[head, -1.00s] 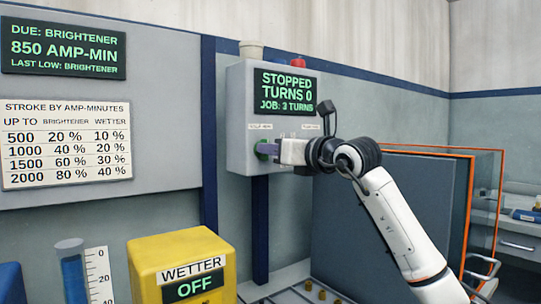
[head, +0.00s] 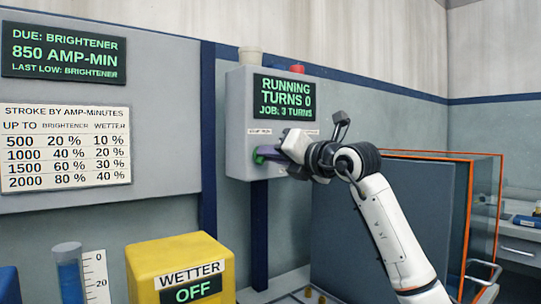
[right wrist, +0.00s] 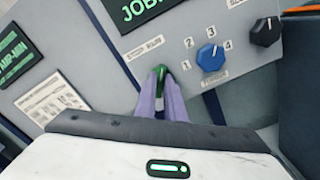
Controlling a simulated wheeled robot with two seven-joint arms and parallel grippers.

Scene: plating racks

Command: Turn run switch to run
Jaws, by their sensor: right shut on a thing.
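The run switch is a green knob on the front of the grey control box (head: 237,120); it shows in the right wrist view (right wrist: 160,75) between purple finger pads. My right gripper (head: 266,154) is shut on this knob, its hand tilted in the head view; it also shows in the right wrist view (right wrist: 160,92). The fingers hide part of the knob and its label. The box's display (head: 286,97) reads RUNNING, TURNS 0, JOB: 3 TURNS. My left gripper is not in view.
A blue numbered knob (right wrist: 210,57) and a black knob (right wrist: 265,32) sit right of the switch. A yellow WETTER box (head: 170,255) reading OFF stands at lower left. An orange-framed enclosure (head: 480,200) stands to the right.

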